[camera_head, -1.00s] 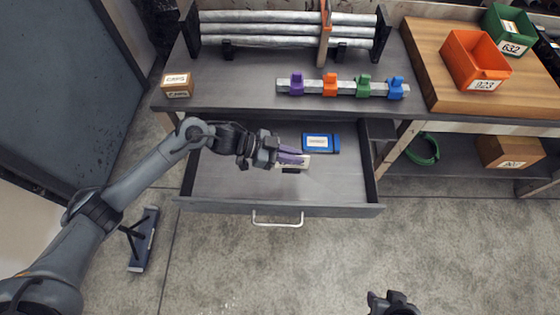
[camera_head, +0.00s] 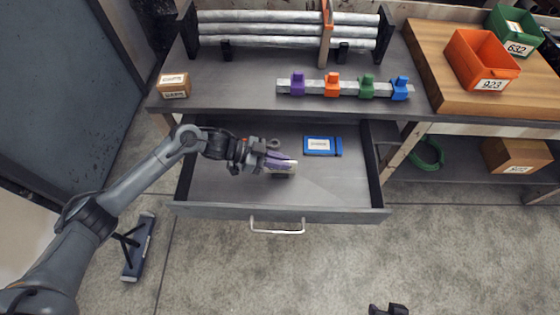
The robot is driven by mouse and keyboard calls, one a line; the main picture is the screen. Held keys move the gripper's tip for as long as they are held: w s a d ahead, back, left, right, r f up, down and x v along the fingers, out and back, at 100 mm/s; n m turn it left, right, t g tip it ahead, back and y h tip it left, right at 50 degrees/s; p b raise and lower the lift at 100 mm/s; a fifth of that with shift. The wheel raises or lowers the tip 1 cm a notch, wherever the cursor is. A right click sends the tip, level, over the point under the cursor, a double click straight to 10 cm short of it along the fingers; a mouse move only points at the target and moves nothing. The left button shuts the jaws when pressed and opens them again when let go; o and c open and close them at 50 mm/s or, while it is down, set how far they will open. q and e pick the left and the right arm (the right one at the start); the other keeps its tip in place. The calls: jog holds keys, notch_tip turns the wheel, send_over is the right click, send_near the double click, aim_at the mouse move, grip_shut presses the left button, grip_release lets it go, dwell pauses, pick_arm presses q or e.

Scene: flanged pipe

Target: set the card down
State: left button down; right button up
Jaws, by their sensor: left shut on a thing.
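My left gripper (camera_head: 276,160) is over the open drawer (camera_head: 225,185), shut on a small pale card (camera_head: 290,167). The purple fingers hide part of the card. The card is low over the drawer floor; I cannot tell whether it touches it. A blue labelled case (camera_head: 322,146) lies in the drawer just right of the card, apart from it. My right gripper (camera_head: 388,310) shows only as a dark piece at the bottom edge, and its fingers cannot be made out.
The drawer handle (camera_head: 277,231) faces the front. Above, the bench holds a bar with coloured clips (camera_head: 332,86), a small brown box (camera_head: 174,86), a pipe rack (camera_head: 285,30) and an orange bin (camera_head: 478,60). The left and front of the drawer floor are clear.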

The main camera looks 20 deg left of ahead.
pick_arm(q)
jog(key=shift+f, duration=0.15)
jog(key=c, duration=1.2)
grip_release()
jog(key=shift+o, duration=0.2)
jog(key=shift+a+r, duration=0.1)
jog(key=shift+r, duration=0.2)
jog(key=shift+a+r+p, duration=0.15)
jog(key=shift+a+p, duration=0.15)
jog(key=shift+a, duration=0.05)
jog(key=p+v, duration=0.4)
jog(key=v, duration=0.7)
